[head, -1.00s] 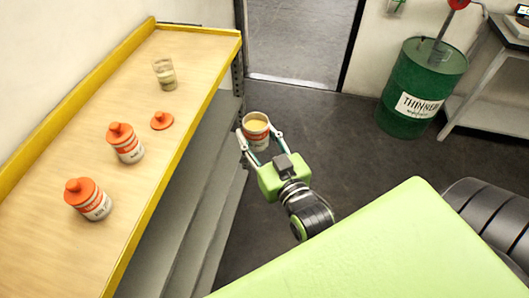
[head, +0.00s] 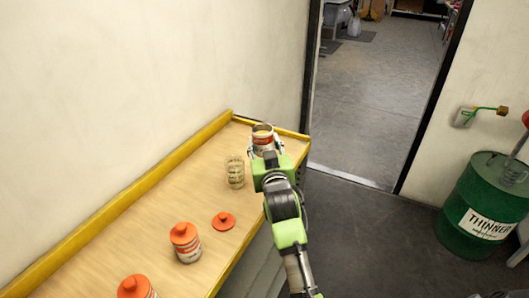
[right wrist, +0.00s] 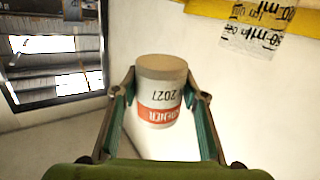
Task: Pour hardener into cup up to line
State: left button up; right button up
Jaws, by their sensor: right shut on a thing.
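My right gripper (head: 264,148) is shut around an open can of hardener (head: 263,136), white with an orange band and pale contents at its mouth. The can looks roughly upright. It also shows between the fingers in the right wrist view (right wrist: 160,95), its label reading upside down. The clear measuring cup (head: 235,173) stands on the shelf just left of the gripper. Its printed ml marks show at the top right of the right wrist view (right wrist: 258,28). The cup's fill level is too small to read. My left gripper is out of view.
On the wooden shelf (head: 125,240) lie a loose orange lid (head: 223,221) and two orange-capped cans (head: 186,243), (head: 137,287). A yellow rim (head: 165,165) runs along the wall. A green thinner drum (head: 480,210) stands at the right, beyond open floor.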

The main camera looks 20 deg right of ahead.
aim_at(257, 153)
jog(key=n, duration=0.1)
jog(key=a+n, duration=0.1)
jog(key=shift+w+f+n, duration=0.15)
jog(key=shift+f+n, duration=0.1)
jog(key=shift+n, duration=0.15)
jog(key=shift+w+a+f+n+h+b, duration=0.15)
jog(key=shift+a+f+n+h+b, duration=0.2)
jog(key=shift+f+n+b, duration=0.35)
jog(key=shift+r, duration=0.25)
jog(key=shift+a+f+n, duration=0.25)
jog(key=shift+f+n, duration=0.05)
jog(key=shift+n, duration=0.1)
jog(key=shift+w+n, duration=0.1)
jog(key=shift+n, duration=0.2)
jog(key=shift+d+n+p, duration=0.1)
jog(key=shift+n+p, duration=1.1)
jog(key=shift+p, duration=0.1)
dwell(3.4)
jog(key=shift+f, duration=0.1)
dwell(0.6)
